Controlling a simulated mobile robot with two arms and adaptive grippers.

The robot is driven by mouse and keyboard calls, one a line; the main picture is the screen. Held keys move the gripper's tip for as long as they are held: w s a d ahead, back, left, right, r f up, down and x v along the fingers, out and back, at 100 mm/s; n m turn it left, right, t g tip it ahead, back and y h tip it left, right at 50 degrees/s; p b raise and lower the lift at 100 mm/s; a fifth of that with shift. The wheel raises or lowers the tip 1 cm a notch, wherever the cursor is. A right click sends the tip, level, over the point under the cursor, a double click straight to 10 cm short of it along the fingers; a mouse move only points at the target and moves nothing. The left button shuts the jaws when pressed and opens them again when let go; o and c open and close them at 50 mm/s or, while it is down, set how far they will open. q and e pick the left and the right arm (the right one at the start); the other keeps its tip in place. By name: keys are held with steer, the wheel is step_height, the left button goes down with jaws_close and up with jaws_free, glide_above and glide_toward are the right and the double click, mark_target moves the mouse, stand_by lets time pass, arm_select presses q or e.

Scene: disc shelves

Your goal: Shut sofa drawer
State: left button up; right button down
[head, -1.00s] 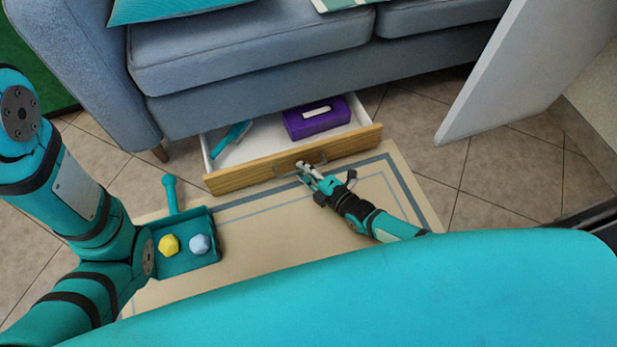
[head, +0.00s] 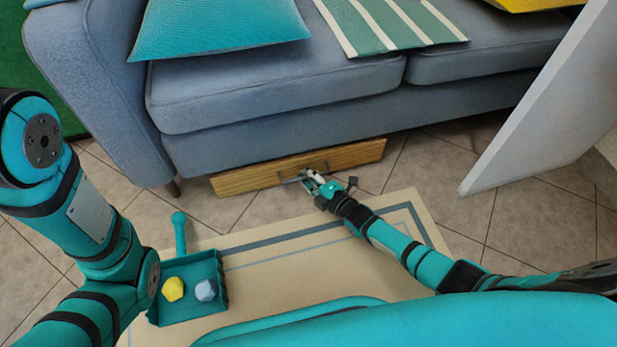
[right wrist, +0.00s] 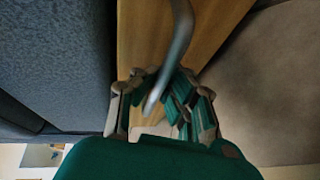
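The sofa drawer's wooden front (head: 350,161) sits under the lower edge of the blue-grey sofa (head: 270,90). Its inside is hidden now and no gap shows above the front. The drawer's metal handle (head: 291,179) is near the middle of the front. My right gripper (head: 308,179) is at the handle. In the right wrist view, the curved handle (right wrist: 182,35) passes between the fingers of my right gripper (right wrist: 163,95), which stand apart on either side of it. My left arm shows at the left, but its gripper is out of view.
A teal dustpan (head: 180,312) with a yellow lump (head: 172,289) and a blue-grey lump (head: 206,290) lies on the beige rug (head: 270,277). A white panel (head: 545,100) stands at the right. The tiled floor before the drawer is clear.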

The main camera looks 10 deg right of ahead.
steer(key=shift+w+d+r, duration=0.1)
steer(key=shift+w, duration=0.05)
steer(key=c, duration=1.4)
jaws_free()
steer(key=shift+s+d, duration=0.15)
steer(key=shift+s, duration=0.4)
steer(key=v, duration=1.1)
steer(key=shift+d, duration=0.1)
